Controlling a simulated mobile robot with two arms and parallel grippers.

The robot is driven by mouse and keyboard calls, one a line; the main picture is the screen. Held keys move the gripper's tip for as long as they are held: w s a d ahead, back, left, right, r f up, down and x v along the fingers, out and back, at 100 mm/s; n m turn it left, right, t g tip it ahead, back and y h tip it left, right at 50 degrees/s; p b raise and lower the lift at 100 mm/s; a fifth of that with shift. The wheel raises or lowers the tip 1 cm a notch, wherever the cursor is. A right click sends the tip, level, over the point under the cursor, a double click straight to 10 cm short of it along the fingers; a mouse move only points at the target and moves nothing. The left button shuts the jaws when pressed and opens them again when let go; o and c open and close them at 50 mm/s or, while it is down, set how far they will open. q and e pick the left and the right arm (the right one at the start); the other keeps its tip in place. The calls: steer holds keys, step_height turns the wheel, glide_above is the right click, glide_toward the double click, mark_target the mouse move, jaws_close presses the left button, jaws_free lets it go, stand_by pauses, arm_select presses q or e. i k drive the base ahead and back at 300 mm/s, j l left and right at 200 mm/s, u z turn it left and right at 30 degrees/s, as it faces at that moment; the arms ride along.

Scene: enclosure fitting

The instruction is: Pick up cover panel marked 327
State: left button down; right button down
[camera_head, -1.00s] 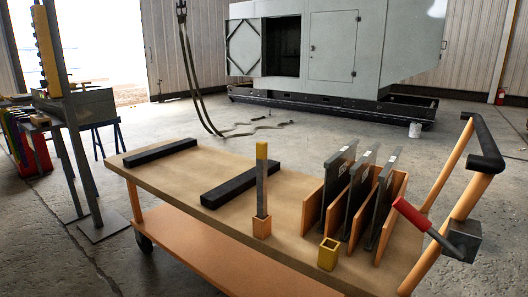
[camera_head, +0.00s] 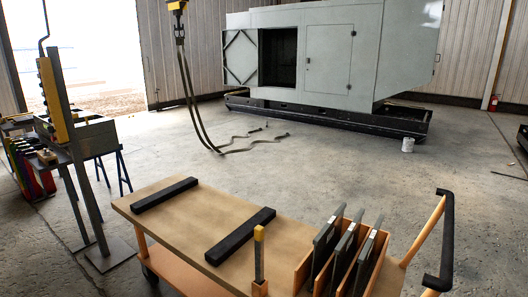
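Three dark grey panels stand on edge, side by side, in a wooden slotted rack (camera_head: 303,262) on the cart. They are the left panel (camera_head: 326,243), the middle panel (camera_head: 346,252) and the right panel (camera_head: 368,258). Each has a small pale label near its top edge. The labels are too small to read, so I cannot tell which panel is marked 327. The panels' lower parts are hidden by the rack or cut off by the picture's bottom edge. Neither of my grippers is in view.
The cart deck (camera_head: 190,220) carries two black bars (camera_head: 240,236) and a yellow-topped post (camera_head: 259,255). The cart's black handle (camera_head: 446,240) rises at right. A large grey enclosure (camera_head: 330,55) with an open doorway stands behind, with slings (camera_head: 195,105) hanging before it. Open floor lies between.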

mark_target(345, 252)
steer(key=i+l+u, duration=0.1)
steer(key=l+u, duration=0.3)
steer(key=l, duration=0.45)
steer(key=l+u, duration=0.35)
steer(key=l, duration=0.5)
